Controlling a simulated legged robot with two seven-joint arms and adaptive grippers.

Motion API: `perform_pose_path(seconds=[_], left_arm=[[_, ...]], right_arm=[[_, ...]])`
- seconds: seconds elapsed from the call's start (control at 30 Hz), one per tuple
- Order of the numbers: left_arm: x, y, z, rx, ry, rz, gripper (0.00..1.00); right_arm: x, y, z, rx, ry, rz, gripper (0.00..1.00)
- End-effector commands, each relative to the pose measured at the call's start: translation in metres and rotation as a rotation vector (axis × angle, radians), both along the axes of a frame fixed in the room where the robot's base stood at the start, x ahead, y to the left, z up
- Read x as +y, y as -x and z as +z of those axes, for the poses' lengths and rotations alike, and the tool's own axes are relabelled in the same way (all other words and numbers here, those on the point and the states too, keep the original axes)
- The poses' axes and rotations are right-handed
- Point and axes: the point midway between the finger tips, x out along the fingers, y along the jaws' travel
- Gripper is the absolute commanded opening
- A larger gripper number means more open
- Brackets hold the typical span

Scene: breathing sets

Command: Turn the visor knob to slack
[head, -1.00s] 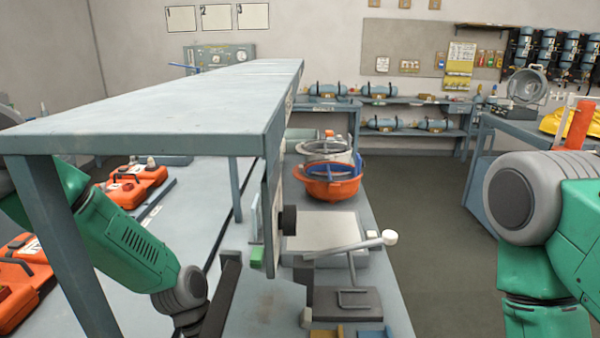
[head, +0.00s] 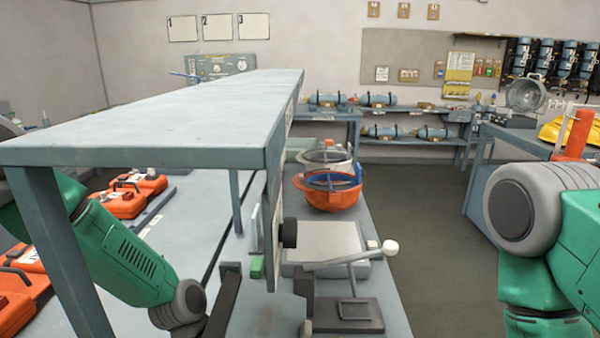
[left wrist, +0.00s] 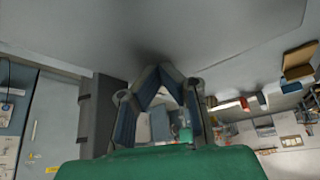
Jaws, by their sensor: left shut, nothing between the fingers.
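A black round knob (head: 288,232) sticks out from the upright grey panel (head: 271,240) under the right edge of the raised shelf. I cannot read its setting or confirm that it is the visor knob. My left arm reaches under the shelf from the left. Its wrist shows left of the panel, apart from the knob, and its fingertips are not clear there. In the left wrist view my left gripper (left wrist: 160,76) has its two fingers meeting at the tips, with nothing held. The knob is not clear in that view. My right arm shows at the right, without its gripper.
The raised shelf (head: 170,118) stands over the bench and left arm. Orange cases (head: 125,200) lie at left. An orange bowl-like item (head: 330,194) and a lever stand (head: 347,312) with a white-ended lever are right of the panel. Open floor (head: 430,240) lies further right.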

Motion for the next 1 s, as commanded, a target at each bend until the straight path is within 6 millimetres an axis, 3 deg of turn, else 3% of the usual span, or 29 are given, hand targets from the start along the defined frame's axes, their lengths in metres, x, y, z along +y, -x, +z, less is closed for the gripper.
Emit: perform_pose_path(seconds=[1.0], left_arm=[[0.008, 0.023, 0.0, 0.009, 0.003, -0.006, 0.0]], right_arm=[[0.0, 0.0, -0.003, 0.0, 0.0, 0.0, 0.48]])
